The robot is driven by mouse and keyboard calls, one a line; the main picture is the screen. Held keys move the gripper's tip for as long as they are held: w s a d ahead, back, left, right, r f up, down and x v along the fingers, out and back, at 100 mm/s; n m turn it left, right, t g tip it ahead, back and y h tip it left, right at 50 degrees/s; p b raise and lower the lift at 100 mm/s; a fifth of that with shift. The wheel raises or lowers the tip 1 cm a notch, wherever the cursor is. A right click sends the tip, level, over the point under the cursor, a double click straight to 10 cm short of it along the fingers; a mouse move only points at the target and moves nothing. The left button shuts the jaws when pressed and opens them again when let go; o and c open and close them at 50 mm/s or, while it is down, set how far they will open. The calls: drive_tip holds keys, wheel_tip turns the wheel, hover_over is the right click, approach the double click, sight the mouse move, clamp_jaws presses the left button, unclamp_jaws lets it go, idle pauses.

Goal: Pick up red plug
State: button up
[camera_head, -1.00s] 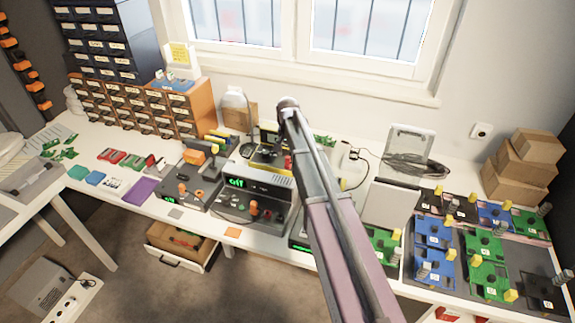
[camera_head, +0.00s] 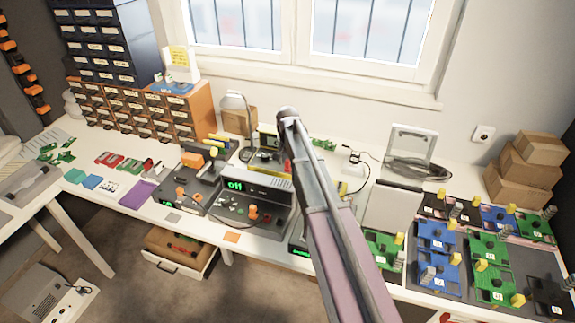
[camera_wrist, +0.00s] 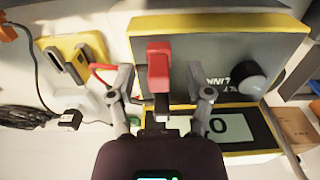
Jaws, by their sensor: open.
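The red plug (camera_wrist: 158,66) stands out from the front of a yellow-framed grey device (camera_wrist: 215,55) in the wrist view. My gripper (camera_wrist: 165,92) is open, with one finger on each side of the plug. I see a gap on both sides, wider on the right, and cannot tell how far the fingertips reach along it. In the head view a small red spot (camera_head: 287,166) shows at the yellow device (camera_head: 265,161), beside my arm. My gripper cannot be made out there, and my arm hides part of the bench.
The device carries a dark knob (camera_wrist: 251,81) right of the plug and a display (camera_wrist: 228,127) below. A yellow tool holder (camera_wrist: 73,60) and a dark cable stand left. In the head view a black instrument (camera_head: 255,203) sits in front; circuit boards (camera_head: 488,250) lie right.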

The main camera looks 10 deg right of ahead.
sight(288, 160)
clamp_jaws()
drive_tip(key=shift+r, duration=0.15)
wheel_tip(288, 160, up, 4)
drive_tip(key=p, duration=0.3)
drive_tip(key=shift+f+p, duration=0.25)
drive_tip(key=shift+p, duration=0.15)
drive_tip(key=s+r+p, duration=0.1)
drive_tip(key=s, duration=1.5)
drive_tip(key=shift+s+r, duration=0.1)
